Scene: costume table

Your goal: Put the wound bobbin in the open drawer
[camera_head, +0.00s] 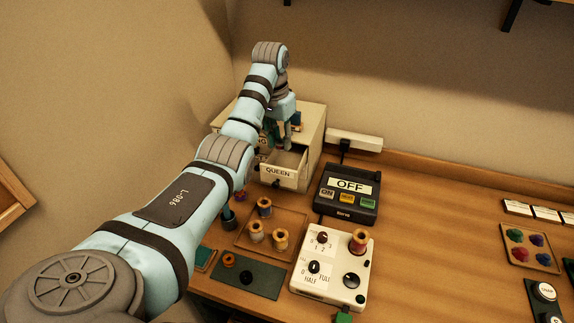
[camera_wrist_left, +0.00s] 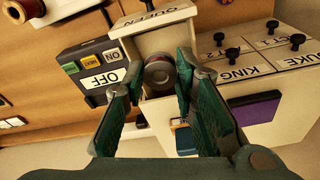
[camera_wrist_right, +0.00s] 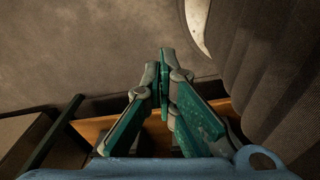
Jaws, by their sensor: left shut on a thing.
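The open drawer (camera_head: 279,175) labelled QUEEN sticks out of the cream cabinet. In the left wrist view its front panel (camera_wrist_left: 160,17) is at the top. My left gripper (camera_head: 288,143) is above the drawer, pointing down. It is shut on a bobbin (camera_wrist_left: 158,72) with a grey end and reddish winding, seen end-on between the fingers in the left wrist view. The bobbin appears over the drawer opening; its height above the drawer floor is unclear. My right gripper (camera_wrist_right: 163,78) is shut and empty, with its fingertips together, away from the drawer.
A white winder box (camera_head: 330,266) carries a reddish spool (camera_head: 359,240). A black OFF panel (camera_head: 347,193) stands right of the drawer. Several spools are on a wooden tray (camera_head: 264,249). The cabinet's KING drawer (camera_wrist_left: 249,74) is closed. The table's middle right is clear.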

